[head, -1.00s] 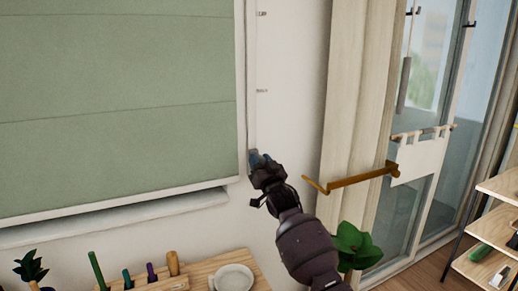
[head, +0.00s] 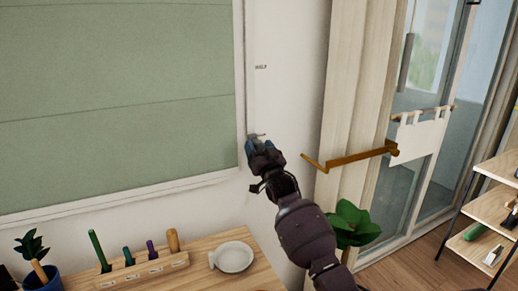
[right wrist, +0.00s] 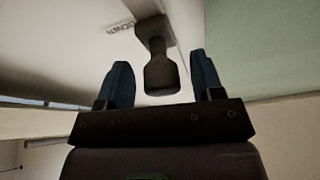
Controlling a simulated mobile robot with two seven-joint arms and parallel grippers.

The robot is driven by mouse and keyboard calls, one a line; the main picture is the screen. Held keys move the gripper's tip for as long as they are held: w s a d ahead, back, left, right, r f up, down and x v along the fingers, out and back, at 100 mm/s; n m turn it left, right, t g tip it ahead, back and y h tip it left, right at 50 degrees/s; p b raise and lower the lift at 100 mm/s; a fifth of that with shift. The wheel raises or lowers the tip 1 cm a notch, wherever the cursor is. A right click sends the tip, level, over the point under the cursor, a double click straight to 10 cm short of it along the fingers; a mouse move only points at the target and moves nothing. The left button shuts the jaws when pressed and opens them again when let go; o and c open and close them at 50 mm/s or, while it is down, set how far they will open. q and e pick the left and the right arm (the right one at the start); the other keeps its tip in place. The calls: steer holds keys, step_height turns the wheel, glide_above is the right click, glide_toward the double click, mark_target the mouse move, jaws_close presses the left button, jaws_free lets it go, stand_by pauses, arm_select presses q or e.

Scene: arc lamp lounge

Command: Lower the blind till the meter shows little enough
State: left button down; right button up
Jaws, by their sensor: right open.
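The green blind (head: 120,110) hangs over the window at the left of the head view, its pale bottom edge close against the sill. My right gripper (head: 258,143) is at the lower end of the narrow track (head: 249,60) beside the blind. In the right wrist view, the dark knob (right wrist: 161,72) stands between the two fingers of my right gripper (right wrist: 160,85), which are open with a gap on both sides. A label (right wrist: 120,28) that seems to read DOWN is beside the knob. I see no meter. My left gripper is out of view.
A wooden table (head: 215,262) below holds a white dish (head: 234,257), a rack of tools (head: 143,271) and a potted plant (head: 38,268). A brass bar (head: 350,159) juts out at the right, above a green plant (head: 350,225). Shelves (head: 485,215) stand farther right.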

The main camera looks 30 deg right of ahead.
steer(key=d+v, duration=0.1)
steer(key=v, duration=0.9)
steer(key=shift+s+a+f, duration=0.2)
steer(key=shift+s+a, duration=0.2)
steer(key=shift+a, duration=0.15)
